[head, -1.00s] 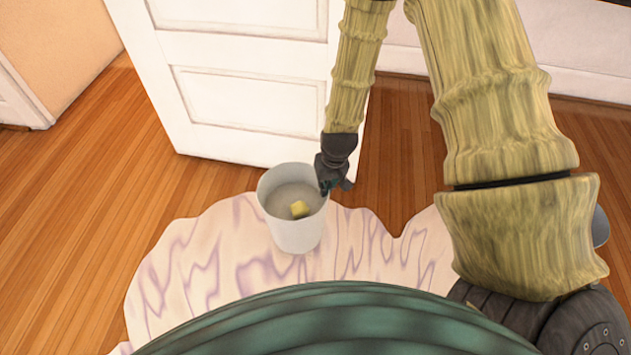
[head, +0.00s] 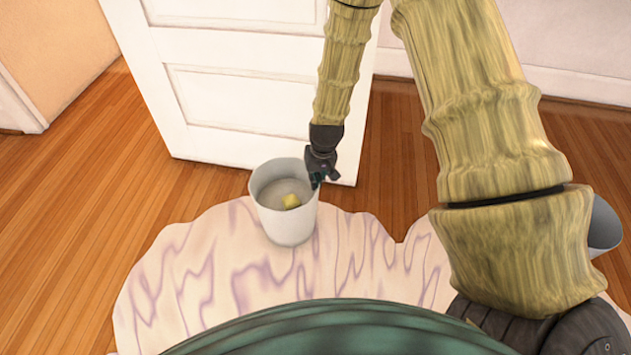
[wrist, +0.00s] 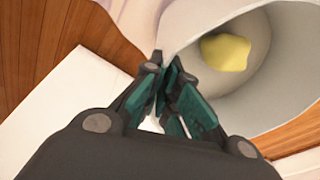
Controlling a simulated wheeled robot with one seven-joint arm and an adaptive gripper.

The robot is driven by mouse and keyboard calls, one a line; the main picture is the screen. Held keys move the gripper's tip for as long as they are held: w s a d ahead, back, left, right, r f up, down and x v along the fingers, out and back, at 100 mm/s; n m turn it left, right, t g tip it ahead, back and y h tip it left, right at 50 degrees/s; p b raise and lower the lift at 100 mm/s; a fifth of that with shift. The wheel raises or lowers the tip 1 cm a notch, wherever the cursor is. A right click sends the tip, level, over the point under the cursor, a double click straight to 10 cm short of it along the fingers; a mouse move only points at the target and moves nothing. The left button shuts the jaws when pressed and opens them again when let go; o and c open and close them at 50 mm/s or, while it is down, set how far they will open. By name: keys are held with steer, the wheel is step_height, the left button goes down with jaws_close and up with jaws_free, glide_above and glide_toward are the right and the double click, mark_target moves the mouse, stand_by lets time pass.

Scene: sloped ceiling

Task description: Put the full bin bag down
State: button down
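A pale grey, open-topped bin (head: 287,226) with a small yellow lump (head: 290,201) inside is at the centre of the head view, over the edge of the patterned rug. No separate bin bag can be made out. My gripper (head: 320,180) is at the bin's right rim. In the wrist view, the fingers (wrist: 164,66) are close together on the rim of the bin (wrist: 200,42), with the yellow lump (wrist: 227,52) beyond. The bin looks nearly upright. I cannot tell whether its base touches the rug.
A white panelled door (head: 230,85) stands just behind the bin. A pale rug with purple streaks (head: 190,270) lies on the wooden floor (head: 80,200). Floor to the left is clear. A grey object (head: 606,226) at the right edge is partly hidden by my arm.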

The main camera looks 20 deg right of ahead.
stand_by(0.3)
steer(key=c, duration=1.6)
jaws_free()
steer(key=shift+c, duration=0.2)
step_height(320, 180, up, 12)
steer(key=s+p, duration=0.2)
steer(key=p, duration=0.5)
steer(key=s+a+f, duration=0.2)
steer(key=s+f, duration=0.4)
steer(key=s, duration=0.5)
steer(key=s+a+f+n+g, duration=0.1)
steer(key=s+a+f, duration=0.1)
steer(key=s+f, duration=0.4)
steer(key=s+a+f+n, duration=0.1)
steer(key=s+f, duration=0.5)
steer(key=s, duration=0.9)
steer(key=shift+s+a+f+g+h, duration=0.2)
steer(key=shift+s+a+g+h, duration=0.1)
steer(key=shift+a+g, duration=0.15)
